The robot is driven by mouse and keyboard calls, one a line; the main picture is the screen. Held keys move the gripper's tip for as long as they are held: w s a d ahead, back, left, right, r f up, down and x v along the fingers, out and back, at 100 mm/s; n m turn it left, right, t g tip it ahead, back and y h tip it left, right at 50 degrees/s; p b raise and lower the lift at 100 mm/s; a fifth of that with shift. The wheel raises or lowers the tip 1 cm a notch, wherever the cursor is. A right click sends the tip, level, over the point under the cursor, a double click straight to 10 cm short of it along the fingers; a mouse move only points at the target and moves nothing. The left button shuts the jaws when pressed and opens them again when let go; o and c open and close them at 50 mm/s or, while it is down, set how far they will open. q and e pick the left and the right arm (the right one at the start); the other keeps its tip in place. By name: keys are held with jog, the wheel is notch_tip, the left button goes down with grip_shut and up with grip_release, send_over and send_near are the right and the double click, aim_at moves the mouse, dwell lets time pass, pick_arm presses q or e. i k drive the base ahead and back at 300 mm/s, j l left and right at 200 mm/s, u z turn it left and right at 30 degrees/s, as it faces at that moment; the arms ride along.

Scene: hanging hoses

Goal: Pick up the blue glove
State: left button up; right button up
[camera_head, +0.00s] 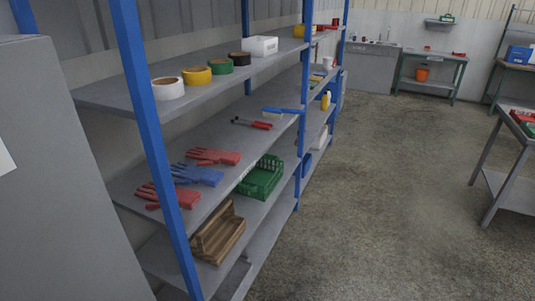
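The blue glove (197,175) lies flat on the middle shelf (222,199) of the shelving unit with blue posts, at the left. A red glove (216,156) lies just behind it and another red glove (172,196) lies just in front of it. The blue glove is close to both red gloves; I cannot tell whether they touch. Neither of my grippers is in view.
A blue post (148,130) stands in front of the shelves. Tape rolls (197,76) line the upper shelf. A green crate (262,178) and wooden crate (219,235) sit lower. A grey cabinet (60,200) is at left. The floor (370,200) is clear.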

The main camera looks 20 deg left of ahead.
aim_at(189, 174)
jog(key=i+l, duration=0.1)
jog(key=i, duration=0.5)
jog(key=i+l, duration=0.1)
jog(key=i, duration=0.45)
jog(key=i+l, duration=0.1)
jog(key=i, duration=0.5)
jog(key=i+u, duration=0.25)
jog(key=u, duration=0.15)
jog(key=i+l+u, duration=0.2)
jog(key=u, duration=0.2)
jog(key=i+l+u, duration=0.25)
jog(key=u, duration=0.2)
jog(key=i+l+u, duration=0.2)
jog(key=u, duration=0.2)
jog(key=i+l+u, duration=0.1)
jog(key=l+u, duration=0.3)
